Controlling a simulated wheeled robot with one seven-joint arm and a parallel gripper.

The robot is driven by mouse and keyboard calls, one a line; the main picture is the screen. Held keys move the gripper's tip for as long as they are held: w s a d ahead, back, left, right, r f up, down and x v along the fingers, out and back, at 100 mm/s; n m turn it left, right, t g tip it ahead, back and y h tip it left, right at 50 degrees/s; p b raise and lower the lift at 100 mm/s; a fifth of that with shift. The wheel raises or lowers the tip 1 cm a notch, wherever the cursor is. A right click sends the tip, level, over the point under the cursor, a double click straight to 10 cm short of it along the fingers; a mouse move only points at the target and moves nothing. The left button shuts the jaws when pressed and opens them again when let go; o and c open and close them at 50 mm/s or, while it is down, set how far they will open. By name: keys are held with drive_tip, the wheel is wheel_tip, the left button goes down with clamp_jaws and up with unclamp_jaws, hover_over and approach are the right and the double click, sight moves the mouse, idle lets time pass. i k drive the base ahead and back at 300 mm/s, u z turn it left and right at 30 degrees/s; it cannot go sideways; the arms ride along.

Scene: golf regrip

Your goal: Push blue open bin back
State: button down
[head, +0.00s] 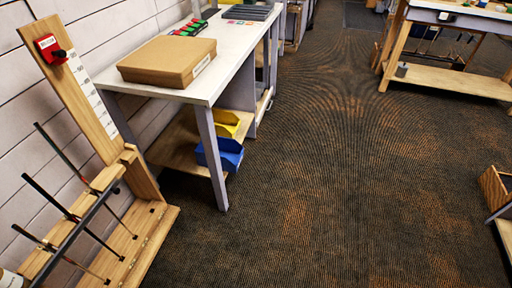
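A blue open bin (225,157) sits at the right end of the wooden lower shelf (177,150) under the white-topped table. Its front sticks out past the shelf edge, close to the table's front leg. A yellow bin (238,124) sits just behind it on the same shelf. My gripper is not in view.
A cardboard box (168,61) lies on the white tabletop (222,68). A wooden club rack (125,230) with several shafts stands at the left front. A workbench (455,80) is at the far right. The carpet between (330,170) is clear.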

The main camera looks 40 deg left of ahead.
sight(231, 152)
drive_tip(key=i, duration=1.6)
drive_tip(key=u, duration=2.1)
drive_tip(key=i, duration=1)
